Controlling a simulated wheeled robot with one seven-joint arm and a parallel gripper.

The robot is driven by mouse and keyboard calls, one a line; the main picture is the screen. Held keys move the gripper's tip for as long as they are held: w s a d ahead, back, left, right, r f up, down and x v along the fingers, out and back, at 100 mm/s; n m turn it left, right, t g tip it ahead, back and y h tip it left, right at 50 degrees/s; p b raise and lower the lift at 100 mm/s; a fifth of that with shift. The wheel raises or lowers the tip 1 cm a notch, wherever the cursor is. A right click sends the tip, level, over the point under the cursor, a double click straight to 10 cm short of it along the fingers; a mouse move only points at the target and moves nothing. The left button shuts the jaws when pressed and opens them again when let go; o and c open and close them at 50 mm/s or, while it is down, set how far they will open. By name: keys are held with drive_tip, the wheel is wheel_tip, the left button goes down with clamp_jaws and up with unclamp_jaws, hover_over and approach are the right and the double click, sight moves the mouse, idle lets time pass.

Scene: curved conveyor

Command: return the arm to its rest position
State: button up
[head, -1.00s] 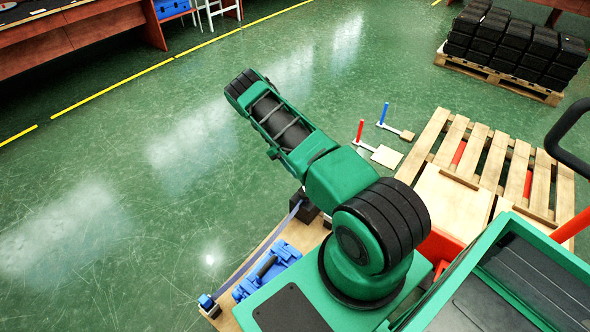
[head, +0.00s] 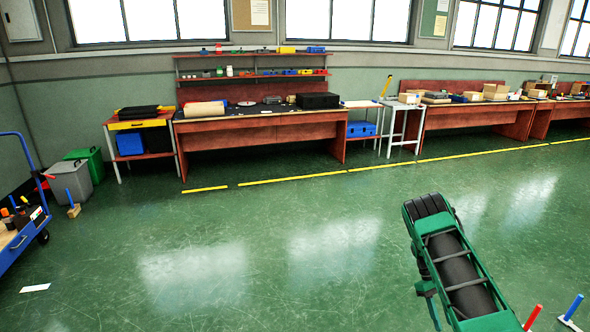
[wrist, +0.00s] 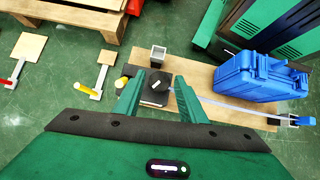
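My green arm (head: 458,265) shows in the head view at the lower right, reaching up over the floor with a black-ended joint at its tip. In the wrist view my gripper (wrist: 157,78) has its two green fingers spread apart with nothing held between them. Beyond the fingers, lower down, is a wooden board (wrist: 195,75) with a black block (wrist: 153,97) and a small grey square cup (wrist: 158,55). In the head view the gripper itself is not clearly visible.
A blue case (wrist: 245,82) lies on the board. A pallet (wrist: 75,18) is at the wrist view's upper left.

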drive_tip(key=s+a+r+m+t+y, duration=0.1)
drive_tip(key=s+r+m, duration=0.15)
drive_tip(key=r, duration=0.85)
drive_tip(key=s+a+r+m+t+y, duration=0.15)
drive_tip(key=s+r, duration=0.25)
drive_tip(key=r, duration=0.8)
drive_tip(key=s+a+r+m+t, duration=0.15)
drive_tip(key=s+r, duration=0.25)
drive_tip(key=r, duration=0.7)
drive_tip(key=s+a+r+m+t, duration=0.2)
drive_tip(key=s+a+r+m, duration=0.15)
drive_tip(key=s+r, duration=0.7)
drive_tip(key=s+a, duration=0.3)
drive_tip(key=s, duration=0.5)
drive_tip(key=s+a+f+m+t, duration=0.1)
drive_tip(key=s+a, duration=0.2)
drive_tip(key=s, duration=0.5)
drive_tip(key=shift+t, duration=0.3)
drive_tip(key=shift+s, duration=0.1)
drive_tip(key=shift+c, duration=0.7)
drive_tip(key=shift+s, duration=0.15)
